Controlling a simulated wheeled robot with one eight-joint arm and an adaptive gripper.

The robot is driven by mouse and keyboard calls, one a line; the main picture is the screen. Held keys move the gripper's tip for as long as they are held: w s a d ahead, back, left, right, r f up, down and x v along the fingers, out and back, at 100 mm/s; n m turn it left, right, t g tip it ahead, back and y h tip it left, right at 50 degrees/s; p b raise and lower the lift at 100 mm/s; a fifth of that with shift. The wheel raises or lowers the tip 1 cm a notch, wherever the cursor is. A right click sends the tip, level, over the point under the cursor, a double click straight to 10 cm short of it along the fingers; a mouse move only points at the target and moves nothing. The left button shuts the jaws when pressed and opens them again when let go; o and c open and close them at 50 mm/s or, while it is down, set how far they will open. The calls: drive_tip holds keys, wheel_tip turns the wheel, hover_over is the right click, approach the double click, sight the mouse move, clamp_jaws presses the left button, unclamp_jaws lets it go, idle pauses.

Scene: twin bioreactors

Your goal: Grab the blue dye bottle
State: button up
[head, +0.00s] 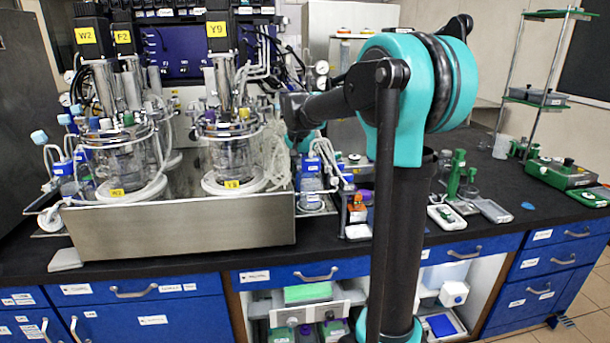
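A bottle with a blue top (311,165) stands on the bench just right of the steel tray, with pale tubing beside it. More bottles with blue tops (63,167) stand at the left end of the tray. I cannot tell which of these, if any, is the blue dye bottle. My arm rises in front of the bench and reaches back toward the right-hand reactor. Its far end is beside that reactor, above the blue-topped bottle. I cannot make out my gripper's fingers there.
Two glass reactors, one labelled W2 (124,160) and one labelled Y9 (233,150), stand in the steel tray (180,228). Green instruments (562,172) and a rod stand (548,95) are at the right. Small devices (446,217) lie near the front edge. Some dark worktop (525,225) is clear at right.

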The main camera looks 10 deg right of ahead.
drive_tip(key=shift+f, duration=0.3)
drive_tip(key=shift+c, duration=0.3)
drive_tip(key=c, duration=1)
drive_tip(key=shift+c, duration=0.2)
drive_tip(key=shift+r, duration=0.15)
